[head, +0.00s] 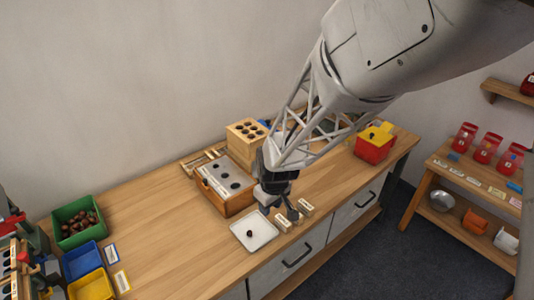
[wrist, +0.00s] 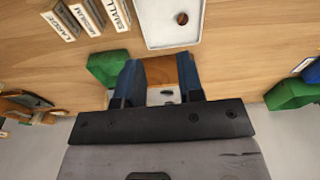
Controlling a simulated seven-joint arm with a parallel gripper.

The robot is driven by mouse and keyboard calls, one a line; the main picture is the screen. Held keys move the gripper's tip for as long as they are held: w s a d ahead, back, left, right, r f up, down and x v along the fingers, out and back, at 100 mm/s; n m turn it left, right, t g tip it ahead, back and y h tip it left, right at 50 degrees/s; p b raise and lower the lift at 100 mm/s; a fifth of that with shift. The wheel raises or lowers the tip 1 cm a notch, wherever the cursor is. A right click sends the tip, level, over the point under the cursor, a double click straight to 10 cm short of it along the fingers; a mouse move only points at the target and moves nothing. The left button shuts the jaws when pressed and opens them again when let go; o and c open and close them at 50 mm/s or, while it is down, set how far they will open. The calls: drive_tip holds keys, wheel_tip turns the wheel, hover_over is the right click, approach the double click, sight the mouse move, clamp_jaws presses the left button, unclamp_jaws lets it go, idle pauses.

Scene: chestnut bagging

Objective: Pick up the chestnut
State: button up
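One dark chestnut (head: 249,233) lies on a white square tray (head: 262,243) near the front edge of the bench. In the wrist view the chestnut (wrist: 182,18) shows near the top edge, on the tray (wrist: 160,38). My gripper (head: 279,207) is above the bench, behind and to the right of the tray in the head view. In the wrist view the blue fingers of my gripper (wrist: 158,68) stand apart. The chestnut is outside them, beyond the fingertips. I cannot tell what the pale and brown patch between the fingers is.
Label blocks reading LARGE, MEDIUM and SMALL (wrist: 88,17) stand beside the tray. A wooden box with dark round holes (head: 210,191) stands behind. A green bin of chestnuts (head: 62,237) and blue (head: 83,262) and yellow bins (head: 91,287) are left. Bare bench lies left of the tray.

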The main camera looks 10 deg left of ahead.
drive_tip(key=n, duration=0.2)
hover_over(250, 232)
wheel_tip(250, 232, down, 8)
drive_tip(key=shift+s+d, duration=0.25)
drive_tip(key=shift+d, duration=0.15)
drive_tip(key=shift+f, duration=0.1)
drive_tip(key=shift+w+a+f, duration=0.1)
drive_tip(key=shift+f, duration=1.05)
drive_tip(key=shift+w+a+f, duration=0.1)
drive_tip(key=shift+a+f, duration=0.05)
drive_tip(key=shift+f, duration=1.15)
drive_tip(key=shift+w+a+f, duration=0.1)
drive_tip(key=shift+a+f, duration=0.05)
drive_tip(key=shift+f, duration=1.15)
drive_tip(key=shift+c, duration=0.2)
drive_tip(key=c, duration=0.4)
